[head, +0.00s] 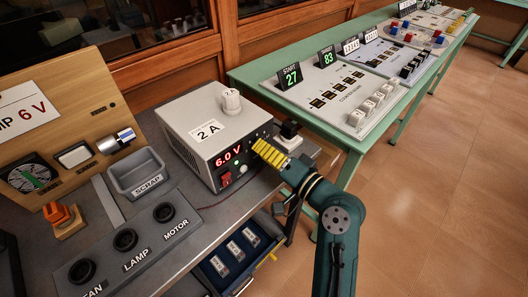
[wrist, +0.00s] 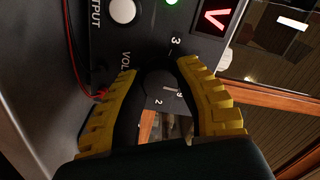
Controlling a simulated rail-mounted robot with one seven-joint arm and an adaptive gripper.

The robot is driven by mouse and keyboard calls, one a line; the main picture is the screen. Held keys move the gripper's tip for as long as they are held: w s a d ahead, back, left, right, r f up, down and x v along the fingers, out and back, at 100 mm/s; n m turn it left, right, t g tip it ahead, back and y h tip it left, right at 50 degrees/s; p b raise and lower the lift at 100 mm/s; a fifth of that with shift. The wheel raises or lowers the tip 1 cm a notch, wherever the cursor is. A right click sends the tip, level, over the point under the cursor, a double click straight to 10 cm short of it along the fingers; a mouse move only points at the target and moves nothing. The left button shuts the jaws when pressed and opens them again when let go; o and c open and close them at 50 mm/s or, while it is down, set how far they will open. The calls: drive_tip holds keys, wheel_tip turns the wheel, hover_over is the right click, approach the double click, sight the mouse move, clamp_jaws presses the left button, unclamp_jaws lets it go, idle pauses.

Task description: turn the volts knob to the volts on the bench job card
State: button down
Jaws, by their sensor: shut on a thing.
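The grey power supply (head: 205,118) stands on the bench, and its red display (head: 228,158) reads 6.0 V. A white card (head: 25,108) at the far left reads "…MP 6 V"; its left part is cut off. My gripper (head: 257,146) is at the right of the supply's front panel. In the wrist view, my gripper's yellow fingers (wrist: 157,72) are shut on the dark volts knob (wrist: 156,86), one on each side. Part of the "VOL…" label and a few scale numbers show around it. The knob's pointer is not clear.
A scrap tray (head: 135,175) and a FAN, LAMP, MOTOR socket block (head: 130,250) are to the left. An open drawer (head: 237,262) is below. A green table (head: 340,130) stands right.

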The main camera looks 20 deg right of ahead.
drive_tip(key=shift+a+n, duration=0.1)
drive_tip(key=shift+n, duration=0.2)
drive_tip(key=c, duration=0.7)
unclamp_jaws()
drive_tip(key=shift+a, duration=0.1)
drive_tip(key=shift+s+d, duration=0.25)
drive_tip(key=shift+s, duration=0.05)
drive_tip(key=v, duration=1.1)
drive_tip(key=shift+s, duration=0.15)
